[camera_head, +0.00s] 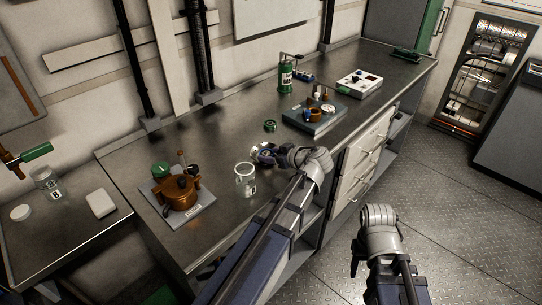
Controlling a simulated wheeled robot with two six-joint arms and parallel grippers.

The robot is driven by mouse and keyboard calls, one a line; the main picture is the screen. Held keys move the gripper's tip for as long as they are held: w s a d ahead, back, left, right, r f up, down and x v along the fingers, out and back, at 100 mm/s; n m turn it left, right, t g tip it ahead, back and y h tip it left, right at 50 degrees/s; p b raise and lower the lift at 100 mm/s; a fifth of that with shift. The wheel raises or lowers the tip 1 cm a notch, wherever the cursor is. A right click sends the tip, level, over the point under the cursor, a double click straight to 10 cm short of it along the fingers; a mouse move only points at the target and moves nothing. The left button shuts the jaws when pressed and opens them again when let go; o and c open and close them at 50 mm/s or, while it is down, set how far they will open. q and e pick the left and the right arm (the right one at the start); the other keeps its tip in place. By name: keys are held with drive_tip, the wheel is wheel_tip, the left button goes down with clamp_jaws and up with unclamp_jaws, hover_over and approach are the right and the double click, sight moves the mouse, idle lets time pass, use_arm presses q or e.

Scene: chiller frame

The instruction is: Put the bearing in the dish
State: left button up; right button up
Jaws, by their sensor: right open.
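A clear glass container (245,181), which looks like the dish, stands upright on the dark metal bench. My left gripper (258,153) is low over the bench, just right of and behind the container's rim. Its jaws are small and dark here, and I cannot tell whether they hold something. A small green and silver round piece (270,126) lies on the bench behind the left gripper; I cannot tell whether it is the bearing. My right gripper (356,262) is open over the floor, in front of the bench drawers, away from the bench top.
A copper pot-like device (177,192) on a grey plate stands left of the container. A grey fixture block (315,119), a green canister (286,76) and a white control box (360,83) stand farther back. A lower side bench (62,230) is at left.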

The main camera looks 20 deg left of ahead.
use_arm(q)
drive_tip(key=shift+o, duration=0.9)
drive_tip(key=shift+r+p, duration=0.3)
drive_tip(key=shift+p, duration=0.05)
drive_tip(key=p+v, duration=0.5)
drive_tip(key=v, duration=0.5)
drive_tip(key=shift+d+r, duration=0.1)
drive_tip(key=shift+d, duration=0.15)
drive_tip(key=shift+s+d+r+p, duration=0.2)
drive_tip(key=shift+s+d+p, duration=0.15)
drive_tip(key=shift+d, duration=0.25)
drive_tip(key=s+d+f+m+g+h, duration=0.5)
drive_tip(key=s+d+f+m+h, duration=0.4)
drive_tip(key=s+d+m, duration=0.6)
wheel_tip(320, 180, down, 2)
drive_tip(key=shift+s+f+m+h, duration=0.2)
drive_tip(key=shift+s+m+h, duration=0.2)
drive_tip(key=shift+s+m, duration=0.5)
